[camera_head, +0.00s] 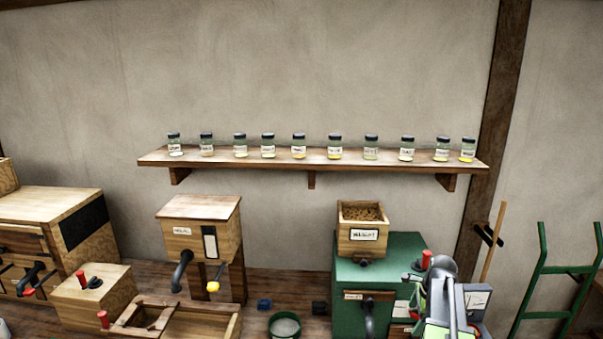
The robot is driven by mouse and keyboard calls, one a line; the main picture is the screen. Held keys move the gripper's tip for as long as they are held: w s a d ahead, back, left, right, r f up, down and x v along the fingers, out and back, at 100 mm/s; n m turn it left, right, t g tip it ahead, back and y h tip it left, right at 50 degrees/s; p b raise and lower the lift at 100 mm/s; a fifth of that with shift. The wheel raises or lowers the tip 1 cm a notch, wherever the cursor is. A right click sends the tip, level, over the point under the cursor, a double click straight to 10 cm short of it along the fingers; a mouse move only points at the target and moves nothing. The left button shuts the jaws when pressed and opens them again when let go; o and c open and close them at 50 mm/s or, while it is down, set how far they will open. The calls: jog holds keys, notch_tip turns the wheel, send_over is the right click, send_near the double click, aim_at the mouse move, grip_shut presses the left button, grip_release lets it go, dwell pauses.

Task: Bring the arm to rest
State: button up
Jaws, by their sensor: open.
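My arm shows at the lower right as a grey, rounded link with bright green and pale parts. My gripper (420,303) is at its end, small and partly overlapped by the arm, in front of the right side of the green mill (388,252). It is open, and I see nothing held in it.
A wooden hopper (361,244) tops the green mill. Left stand a wooden mill (199,222), a wooden box with a red-knobbed crank (93,300) and a large cabinet (45,214). A wall shelf (314,160) holds several labelled jars. A green hand truck (541,273) stands far right.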

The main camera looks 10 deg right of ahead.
jog(key=s+a+n+g, duration=0.2)
jog(key=a+n, duration=2)
jog(key=a, duration=1.6)
notch_tip(320, 180, down, 11)
jog(key=s+b, duration=0.3)
jog(key=b, duration=0.7)
jog(key=shift+n+g, duration=0.4)
jog(key=shift+r, duration=0.1)
